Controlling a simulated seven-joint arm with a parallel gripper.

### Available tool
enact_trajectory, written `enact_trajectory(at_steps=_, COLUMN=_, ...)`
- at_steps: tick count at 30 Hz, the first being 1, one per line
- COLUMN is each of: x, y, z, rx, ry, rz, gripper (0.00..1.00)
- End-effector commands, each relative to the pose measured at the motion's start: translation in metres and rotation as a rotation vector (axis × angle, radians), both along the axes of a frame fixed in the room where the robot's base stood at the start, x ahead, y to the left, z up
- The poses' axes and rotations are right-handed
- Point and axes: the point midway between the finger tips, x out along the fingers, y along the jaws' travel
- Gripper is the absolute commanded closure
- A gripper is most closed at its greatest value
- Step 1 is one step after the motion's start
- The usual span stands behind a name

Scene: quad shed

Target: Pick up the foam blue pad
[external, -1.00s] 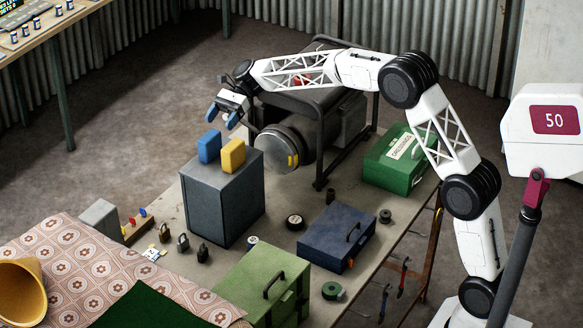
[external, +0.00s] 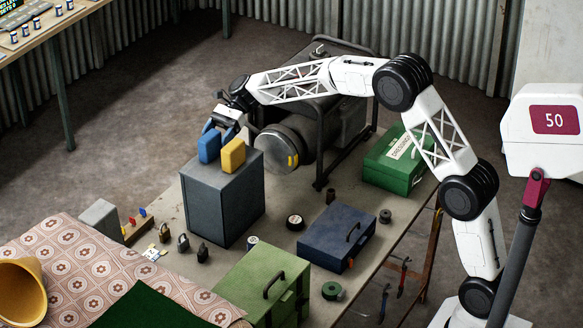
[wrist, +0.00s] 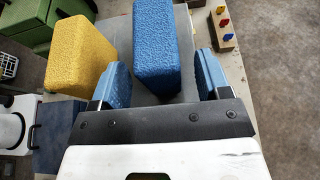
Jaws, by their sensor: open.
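The foam blue pad (external: 209,147) stands upright on top of a grey metal box (external: 215,195), to the left of a yellow foam pad (external: 232,155). In the wrist view the blue pad (wrist: 157,50) lies ahead, between and just beyond the fingers, and the yellow pad (wrist: 80,58) is on its left.
The yellow pad stands close to my left finger in the wrist view. A dark round-ended machine in a frame (external: 283,148) is close on the right. A blue case (external: 337,237), green case (external: 262,285) and green box (external: 398,160) stand on the bench.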

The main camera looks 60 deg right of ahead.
Motion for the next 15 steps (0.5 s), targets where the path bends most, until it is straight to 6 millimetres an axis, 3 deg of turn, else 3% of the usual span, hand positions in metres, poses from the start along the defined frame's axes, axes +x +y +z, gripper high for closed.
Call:
enact_trajectory(at_steps=6, x=0.0, y=0.018, z=-0.007, rx=0.0, ry=0.0, rz=0.001, gripper=0.3)
enact_trajectory(at_steps=15, x=0.0, y=0.023, z=-0.009, rx=0.0, ry=0.0, rz=0.0, gripper=0.3)
